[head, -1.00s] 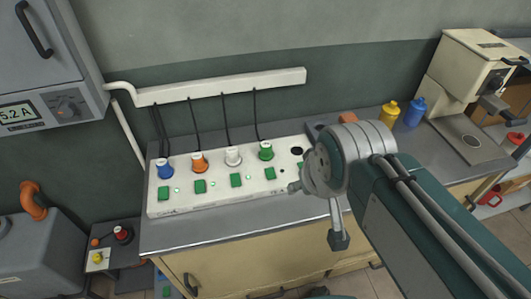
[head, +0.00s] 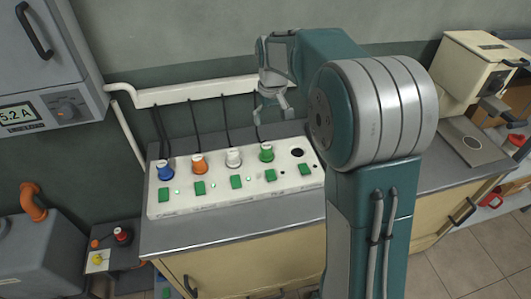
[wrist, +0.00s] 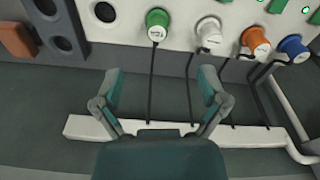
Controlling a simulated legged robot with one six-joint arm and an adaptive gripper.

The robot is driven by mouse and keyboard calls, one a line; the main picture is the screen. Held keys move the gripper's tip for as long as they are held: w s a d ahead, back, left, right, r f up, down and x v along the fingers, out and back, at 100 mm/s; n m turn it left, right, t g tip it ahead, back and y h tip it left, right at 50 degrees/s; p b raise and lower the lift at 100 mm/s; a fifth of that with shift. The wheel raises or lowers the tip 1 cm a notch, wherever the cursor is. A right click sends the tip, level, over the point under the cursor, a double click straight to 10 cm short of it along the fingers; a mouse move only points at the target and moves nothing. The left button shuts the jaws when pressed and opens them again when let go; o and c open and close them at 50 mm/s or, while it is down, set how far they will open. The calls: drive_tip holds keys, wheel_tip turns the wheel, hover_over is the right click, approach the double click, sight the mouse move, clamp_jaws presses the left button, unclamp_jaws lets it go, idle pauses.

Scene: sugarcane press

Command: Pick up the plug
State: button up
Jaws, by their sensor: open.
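A green plug (head: 266,152) stands upright in the white socket panel (head: 230,199). White (head: 233,156), orange (head: 199,163) and blue (head: 165,169) plugs stand to its left, each with a black cable. The task does not say which plug. My gripper (head: 273,113) is open and empty, above and behind the green plug. In the wrist view, the open fingers of my gripper (wrist: 162,84) straddle the green plug's cable, with the green plug (wrist: 157,21) beyond their tips and apart from them.
An empty round socket (head: 298,153) is right of the green plug. White wall trunking (head: 190,93) runs behind the panel, and the cables rise to it. In the wrist view, a dark block with round holes (wrist: 57,27) lies left of the panel. A cream machine (head: 468,75) stands at right.

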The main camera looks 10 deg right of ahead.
drive_tip(key=g, duration=0.1)
hover_over(266, 145)
wheel_tip(266, 145, down, 6)
drive_tip(key=shift+d+f, duration=0.1)
drive_tip(key=shift+f, duration=0.05)
wheel_tip(266, 145, down, 11)
drive_tip(key=shift+r, duration=0.1)
drive_tip(key=c, duration=1.3)
